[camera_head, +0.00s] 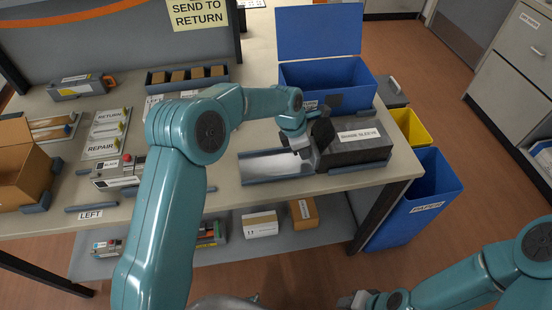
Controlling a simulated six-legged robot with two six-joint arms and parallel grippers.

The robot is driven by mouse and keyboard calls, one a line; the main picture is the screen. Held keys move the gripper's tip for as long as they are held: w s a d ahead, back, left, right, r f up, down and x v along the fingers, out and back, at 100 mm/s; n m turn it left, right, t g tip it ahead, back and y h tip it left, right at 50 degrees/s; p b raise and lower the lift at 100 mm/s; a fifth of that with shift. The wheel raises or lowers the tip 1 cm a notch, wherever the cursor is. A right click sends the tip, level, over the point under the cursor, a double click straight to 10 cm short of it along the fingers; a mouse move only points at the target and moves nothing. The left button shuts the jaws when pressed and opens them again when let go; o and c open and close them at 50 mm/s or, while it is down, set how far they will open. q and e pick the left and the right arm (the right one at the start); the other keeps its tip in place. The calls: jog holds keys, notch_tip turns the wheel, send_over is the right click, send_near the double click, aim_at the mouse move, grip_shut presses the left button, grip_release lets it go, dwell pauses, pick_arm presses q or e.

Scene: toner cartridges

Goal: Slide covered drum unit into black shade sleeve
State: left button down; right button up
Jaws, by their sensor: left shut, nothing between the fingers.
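The black shade sleeve (345,155), with a white label on top, lies near the right front of the table. A shallow tray (262,180) with a pale, shiny bottom lies against its left side. My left gripper (308,150) is shut and empty at the sleeve's left end, above the tray's right end. The gripper hides that end of the sleeve, so I cannot tell whether anything is inside. I cannot make out the covered drum unit. My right gripper (358,300) is at the bottom edge, well below the table, too small and cut off to read.
A blue open bin (325,75) stands behind the sleeve. A blue paper bin (420,205) and a yellow bin (410,125) stand off the table's right end. Cartridges (120,172), label cards and a cardboard box (20,165) occupy the left. Boxes sit on the lower shelf.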

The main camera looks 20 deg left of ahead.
pick_arm(q)
jog(key=shift+w+d, duration=0.35)
jog(key=shift+d, duration=0.25)
dwell(1.4)
jog(key=shift+s+a+f, duration=0.1)
jog(key=shift+s+a, duration=0.25)
jog(key=shift+a, duration=0.3)
jog(key=shift+s+a, duration=0.7)
jog(key=shift+a, duration=0.35)
notch_tip(320, 180, up, 8)
jog(key=p, duration=0.5)
